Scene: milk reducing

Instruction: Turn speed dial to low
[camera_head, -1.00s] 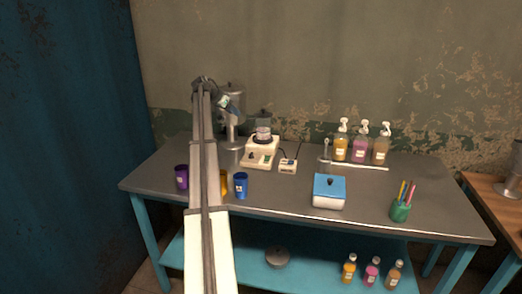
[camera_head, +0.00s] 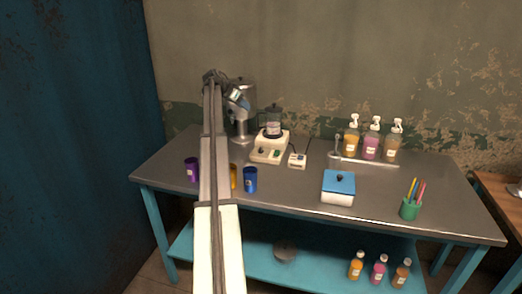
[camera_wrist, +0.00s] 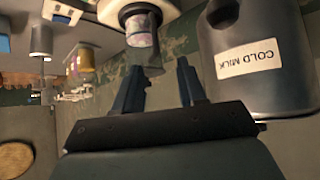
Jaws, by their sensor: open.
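A white mixer base (camera_head: 268,150) stands at the back middle of the table in the head view. It has a small dark knob (camera_head: 261,150) on its front left and a green switch to the right of it; the knob's setting is too small to read. A dark, clear-sided jar (camera_head: 272,122) sits on the base. My gripper (camera_head: 238,98) is raised to the left of the jar, in front of a metal canister. In the wrist view my gripper (camera_wrist: 160,85) is open and empty, its fingers apart, with the jar (camera_wrist: 140,25) beyond them. The knob is not discernible there.
A grey canister (camera_wrist: 255,55) labelled "COLD MILK" is close to the right finger. A small white box (camera_head: 297,161) stands right of the base. Blue (camera_head: 250,180), orange and purple cups stand near the front left. A blue-lidded box (camera_head: 338,188) and pump bottles stand farther right.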

